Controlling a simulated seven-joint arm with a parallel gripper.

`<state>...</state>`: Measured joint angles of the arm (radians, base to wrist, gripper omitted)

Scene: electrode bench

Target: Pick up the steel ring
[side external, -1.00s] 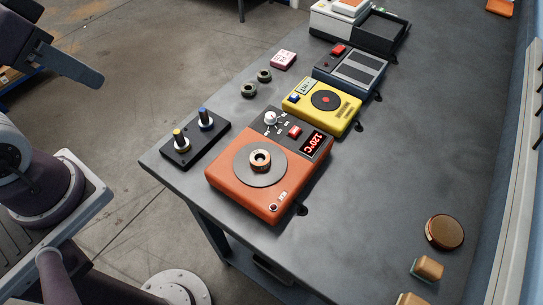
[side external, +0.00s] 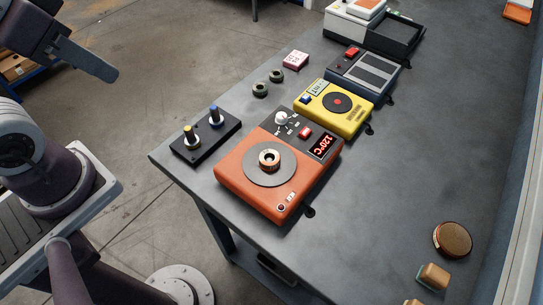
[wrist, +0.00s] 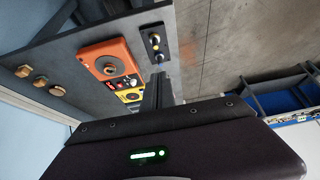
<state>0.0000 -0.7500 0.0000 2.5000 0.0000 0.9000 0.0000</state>
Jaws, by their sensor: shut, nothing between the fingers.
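A ring (side external: 269,159) with a copper-toned face and a dark hole lies on the round grey plate of the orange hotplate (side external: 243,193). Two dark ring-shaped pieces (side external: 260,90) lie on the bench behind the peg block. I cannot tell for sure which of these is the steel ring. My gripper (side external: 108,73) is at the upper left, off the bench edge and well away from all the rings. It is shut and empty. In the wrist view my gripper (wrist: 158,85) shows as dark fingers, with the hotplate (wrist: 98,52) beyond it.
A black block (side external: 207,145) with a yellow-topped and a blue-topped peg stands beside the hotplate. A yellow device (side external: 352,117) and a dark blue device (side external: 350,72) stand behind. A brown disc (side external: 453,240) lies at the right.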

